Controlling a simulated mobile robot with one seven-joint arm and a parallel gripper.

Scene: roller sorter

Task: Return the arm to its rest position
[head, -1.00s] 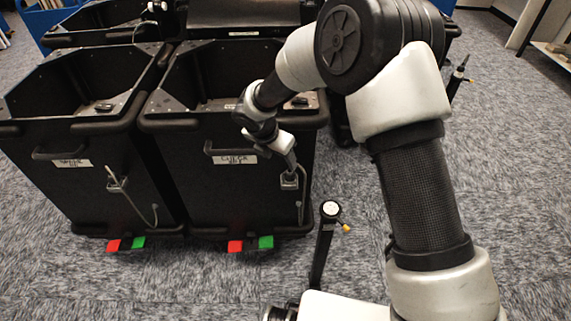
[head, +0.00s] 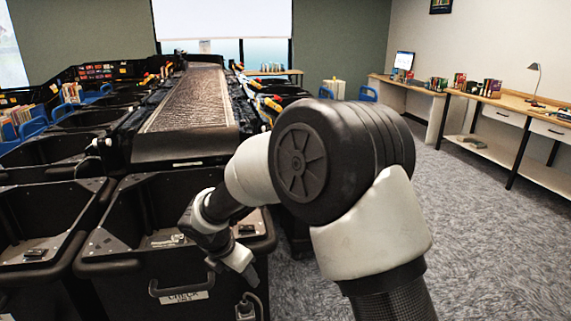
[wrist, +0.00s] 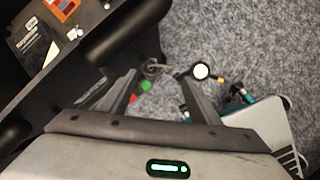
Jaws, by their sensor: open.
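My arm reaches from the lower right of the head view, folds at a large dark joint, and comes down toward the front bin. My gripper (head: 243,268) hangs by the front right of that black bin (head: 125,266), right of its handle and label. The fingertips are hard to make out in the head view.
Several black bins line the roller conveyor (head: 190,100). An orange item (wrist: 62,8) and a dark book lie in the bin. Carpet (head: 470,230) is open at right, before a wooden desk (head: 520,105).

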